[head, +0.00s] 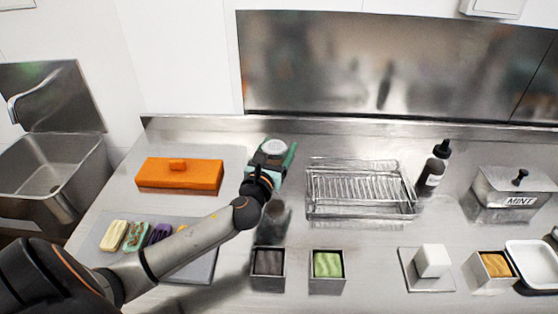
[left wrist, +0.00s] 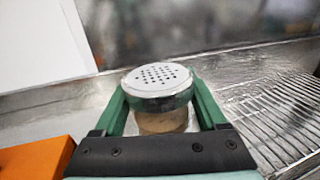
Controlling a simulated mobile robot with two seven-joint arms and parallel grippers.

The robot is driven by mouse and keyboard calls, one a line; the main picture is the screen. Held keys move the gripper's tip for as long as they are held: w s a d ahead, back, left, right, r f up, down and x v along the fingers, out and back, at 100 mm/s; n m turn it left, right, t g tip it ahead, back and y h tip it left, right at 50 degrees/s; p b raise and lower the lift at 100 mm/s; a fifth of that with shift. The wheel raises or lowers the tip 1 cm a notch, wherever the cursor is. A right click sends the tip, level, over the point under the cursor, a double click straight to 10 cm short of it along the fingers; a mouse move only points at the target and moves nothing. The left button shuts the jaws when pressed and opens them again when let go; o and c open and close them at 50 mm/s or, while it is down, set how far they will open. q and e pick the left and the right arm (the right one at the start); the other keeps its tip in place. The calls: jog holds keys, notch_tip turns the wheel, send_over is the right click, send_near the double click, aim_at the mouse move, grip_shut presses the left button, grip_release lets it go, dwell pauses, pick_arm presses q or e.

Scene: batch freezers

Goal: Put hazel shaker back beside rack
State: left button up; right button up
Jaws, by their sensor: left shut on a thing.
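The hazel shaker (left wrist: 158,88) has a perforated metal lid and a light brown body. It is upright between the two green fingers of my left gripper (left wrist: 160,112), which is shut on it. In the head view the shaker's pale lid (head: 274,147) shows at the back of the counter, with my left gripper (head: 273,158) around it, just left of the wire rack (head: 360,188). The rack also shows at the right of the left wrist view (left wrist: 284,115). Whether the shaker's base touches the counter is hidden by the gripper. My right gripper is not in view.
An orange box (head: 180,174) stands left of my gripper. Two small tubs, dark (head: 268,286) and green (head: 327,287), sit in front. A dark bottle (head: 433,169) and a MINT container (head: 513,192) are right of the rack. A sink (head: 50,165) is far left.

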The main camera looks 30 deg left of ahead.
pick_arm(q)
jog(key=shift+w+a+f, duration=0.15)
jog(key=shift+w+f, duration=0.2)
jog(key=shift+f, duration=0.6)
jog(key=shift+w+a+f, duration=0.2)
jog(key=shift+w+f, duration=0.1)
jog(key=shift+f, duration=0.6)
jog(key=shift+w+a+f, duration=0.15)
jog(key=shift+w+f, duration=0.2)
jog(key=shift+f, duration=0.6)
jog(key=shift+f, duration=0.15)
jog(key=o, duration=1.3)
jog(key=shift+o, duration=0.2)
jog(key=shift+r, duration=0.2)
jog(key=b+v, duration=0.1)
jog(key=v, duration=1.1)
